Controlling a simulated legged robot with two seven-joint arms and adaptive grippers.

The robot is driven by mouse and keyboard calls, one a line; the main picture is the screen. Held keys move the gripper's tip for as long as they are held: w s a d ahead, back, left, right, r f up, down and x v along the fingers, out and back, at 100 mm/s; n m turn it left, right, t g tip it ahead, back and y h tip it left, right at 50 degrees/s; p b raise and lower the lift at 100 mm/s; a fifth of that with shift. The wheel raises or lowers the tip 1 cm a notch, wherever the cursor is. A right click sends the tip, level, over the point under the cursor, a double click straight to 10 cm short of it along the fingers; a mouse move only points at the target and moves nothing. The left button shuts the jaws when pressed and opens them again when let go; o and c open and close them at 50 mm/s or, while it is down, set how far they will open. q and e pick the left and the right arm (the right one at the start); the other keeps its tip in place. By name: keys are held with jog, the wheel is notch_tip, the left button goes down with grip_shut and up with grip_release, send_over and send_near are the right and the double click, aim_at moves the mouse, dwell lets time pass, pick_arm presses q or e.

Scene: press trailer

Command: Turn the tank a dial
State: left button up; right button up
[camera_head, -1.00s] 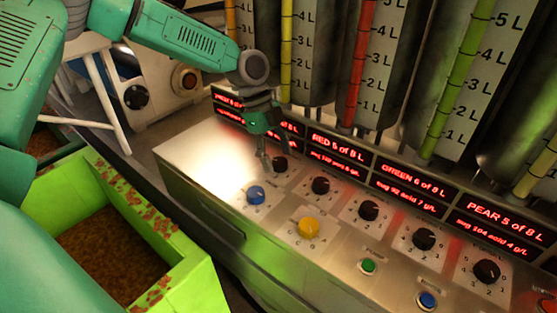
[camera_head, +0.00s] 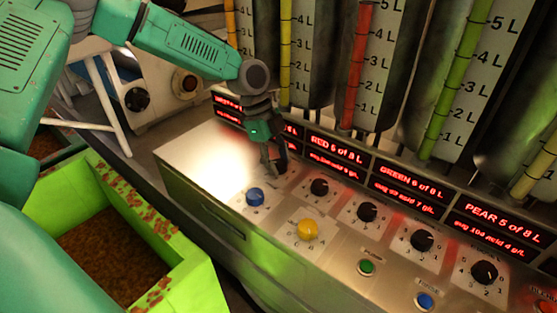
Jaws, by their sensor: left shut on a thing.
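A row of black dials runs along the top of the steel control panel (camera_head: 190,165). My left gripper (camera_head: 274,168) points down over the leftmost black dial in that row and is shut on it; its fingers hide most of this dial. Another black dial (camera_head: 319,187) stands just to the right. Further right in the row are more black dials (camera_head: 367,211), (camera_head: 422,240) and (camera_head: 484,272). No dial has a readable tank letter. My right gripper is not in view.
A blue knob (camera_head: 254,196) and a yellow knob (camera_head: 307,230) sit in front of the dials, with a green button (camera_head: 366,267) nearer. Red displays (camera_head: 340,157) and tall tanks stand behind. A green bin (camera_head: 185,275) is at lower left.

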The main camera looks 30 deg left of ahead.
pick_arm(q)
jog(key=n+p, duration=0.1)
jog(key=n+t+p, duration=0.1)
jog(key=n+p, duration=0.1)
jog(key=shift+r+n, duration=0.2)
jog(key=shift+n, duration=0.1)
jog(key=n+t+p, duration=0.1)
jog(key=n, duration=0.1)
jog(key=n+t+y+p, duration=0.1)
jog(key=n, duration=0.1)
jog(key=shift+n+p, duration=0.3)
jog(key=shift+p, duration=0.1)
jog(key=n+p, duration=0.1)
jog(key=n, duration=0.1)
jog(key=n+t+y+p, duration=0.1)
jog(key=n, duration=0.1)
jog(key=shift+d+n+y, duration=0.1)
jog(key=shift+n+y, duration=0.2)
jog(key=shift+w+n+t+y+p, duration=0.15)
jog(key=shift+n+y+p, duration=0.25)
jog(key=shift+n, duration=0.7)
jog(key=shift+s+n+t+y+p, duration=0.1)
jog(key=shift+n+t+y+p, duration=0.25)
jog(key=shift+n, duration=0.75)
jog(key=shift+w, duration=0.1)
jog(key=o, duration=0.9)
jog(key=shift+o, duration=1.2)
jog(key=shift+f, duration=0.2)
